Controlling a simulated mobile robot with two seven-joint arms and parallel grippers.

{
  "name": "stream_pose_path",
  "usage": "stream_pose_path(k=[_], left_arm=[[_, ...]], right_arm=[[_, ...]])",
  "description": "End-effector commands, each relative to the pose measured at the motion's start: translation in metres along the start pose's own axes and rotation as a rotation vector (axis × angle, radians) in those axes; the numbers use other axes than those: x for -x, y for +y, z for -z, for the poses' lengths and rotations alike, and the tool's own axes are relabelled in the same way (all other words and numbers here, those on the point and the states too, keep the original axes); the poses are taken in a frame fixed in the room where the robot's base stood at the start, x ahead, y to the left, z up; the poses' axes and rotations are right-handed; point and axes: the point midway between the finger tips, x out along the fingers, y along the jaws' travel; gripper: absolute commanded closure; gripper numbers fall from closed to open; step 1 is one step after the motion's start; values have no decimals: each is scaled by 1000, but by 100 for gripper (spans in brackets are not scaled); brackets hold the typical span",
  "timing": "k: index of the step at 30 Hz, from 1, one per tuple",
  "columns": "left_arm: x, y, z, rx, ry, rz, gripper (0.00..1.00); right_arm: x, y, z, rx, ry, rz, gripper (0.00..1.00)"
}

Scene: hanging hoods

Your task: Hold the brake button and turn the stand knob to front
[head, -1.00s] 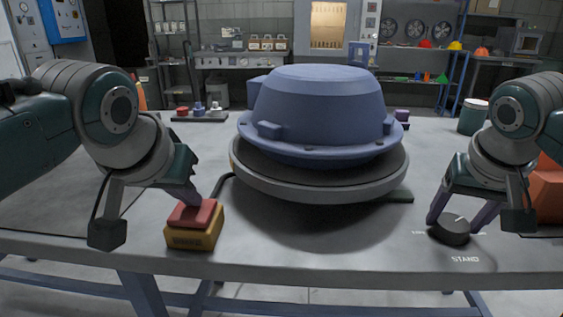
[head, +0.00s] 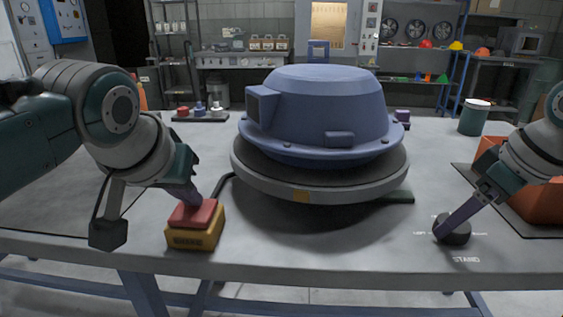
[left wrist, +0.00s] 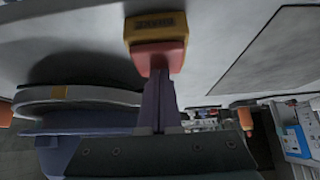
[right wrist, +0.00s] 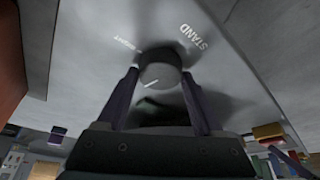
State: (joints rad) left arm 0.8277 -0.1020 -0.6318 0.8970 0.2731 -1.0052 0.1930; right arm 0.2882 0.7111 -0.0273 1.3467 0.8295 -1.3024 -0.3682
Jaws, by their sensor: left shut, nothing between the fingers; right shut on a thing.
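The brake button is a red cap (head: 196,213) on a yellow box (head: 195,237) at the front left of the table; it also shows in the left wrist view (left wrist: 156,50). My left gripper (head: 193,201) is shut and empty, its fingertips against the red cap. The stand knob (head: 456,231) is a dark round knob at the front right by the "STAND" label. My right gripper (right wrist: 156,78) is shut on the knob, with a finger on each side; a white pointer line shows on its face. The blue hood (head: 320,110) sits on a round grey stand (head: 270,186).
An orange bin (head: 535,190) stands at the right on a dark mat, near my right arm. A green canister (head: 474,117) is behind it. A small rack with coloured pieces (head: 200,114) is at the back left. The table's front middle is clear.

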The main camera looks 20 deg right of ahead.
Motion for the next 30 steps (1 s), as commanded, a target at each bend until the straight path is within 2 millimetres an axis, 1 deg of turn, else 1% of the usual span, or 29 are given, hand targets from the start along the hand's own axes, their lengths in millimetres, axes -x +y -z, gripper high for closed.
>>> stream_pose_path(k=[1, 10, 26, 27, 30], left_arm=[[-3, -1, -8, 2, -18, 1, 100], [-3, -1, -8, 2, -18, 2, 100], [-3, -1, -8, 2, -18, 2, 100], [-3, -1, -8, 2, -18, 2, 100], [-3, -1, -8, 2, -18, 3, 100]], right_arm=[[0, 1, 0, 25, 2, 9, 87], [-1, 1, 0, 132, 2, 53, 87], [-1, 1, 0, 155, 2, 62, 87], [-1, 1, 0, 155, 2, 62, 31], [-1, 1, 0, 155, 2, 62, 19]])
